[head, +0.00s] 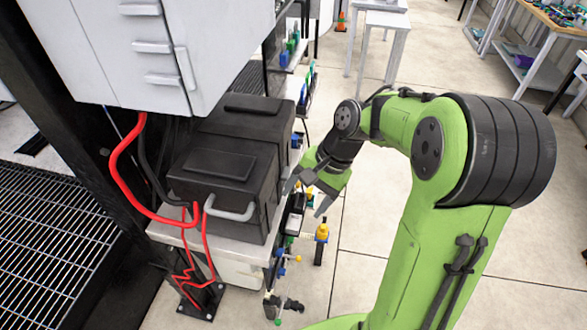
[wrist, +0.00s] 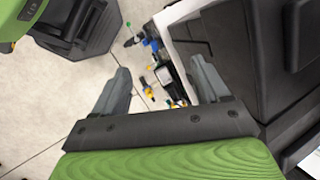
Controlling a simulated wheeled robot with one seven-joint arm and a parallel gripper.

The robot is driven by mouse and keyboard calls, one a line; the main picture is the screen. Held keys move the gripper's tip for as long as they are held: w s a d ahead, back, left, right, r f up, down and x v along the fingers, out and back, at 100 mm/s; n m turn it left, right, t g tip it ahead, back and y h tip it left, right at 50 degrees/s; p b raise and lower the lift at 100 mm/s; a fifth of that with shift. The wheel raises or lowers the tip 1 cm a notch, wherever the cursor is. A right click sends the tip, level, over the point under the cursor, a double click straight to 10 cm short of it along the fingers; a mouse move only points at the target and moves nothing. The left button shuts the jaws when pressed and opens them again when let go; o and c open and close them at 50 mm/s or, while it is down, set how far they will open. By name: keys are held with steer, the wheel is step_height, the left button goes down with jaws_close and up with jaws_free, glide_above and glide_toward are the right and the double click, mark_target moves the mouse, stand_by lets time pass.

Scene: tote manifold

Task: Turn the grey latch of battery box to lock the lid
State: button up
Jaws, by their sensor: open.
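The black battery box (head: 262,185) stands on a light shelf at left of centre, with its black lid (head: 205,166) down. A grey bar-shaped part (head: 232,214), which looks like the latch, sits on its near face; I cannot tell whether it is locked. My gripper (head: 309,196) is open and empty, to the right of the box and apart from it, with its fingers pointing downward. In the wrist view my gripper (wrist: 160,68) shows both fingers spread, and a dark box (wrist: 262,62) fills the right side. The latch is not clear there.
A second black box (head: 245,118) stands behind the first. Red cables (head: 127,180) hang at the near left. A grey cabinet (head: 165,45) overhangs the boxes. Small valves and fittings (head: 321,233) line the shelf's right side. Floor (head: 365,225) is clear to the right.

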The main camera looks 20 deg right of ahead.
steer(key=w+d+f+m+t+y, duration=0.1)
steer(key=w+d+f+m+y, duration=0.4)
steer(key=w+f+m+y, duration=0.15)
steer(key=m+t+y+p, duration=0.1)
steer(key=m+t+y, duration=0.3)
steer(key=m+t, duration=0.4)
glide_toward(289, 173)
steer(key=x, duration=0.8)
steer(key=shift+w+m+g, duration=0.25)
steer(key=shift+m+g, duration=0.05)
steer(key=shift+m, duration=0.05)
steer(key=shift+a+f, duration=0.1)
steer(key=c, duration=1.1)
steer(key=shift+o, duration=0.2)
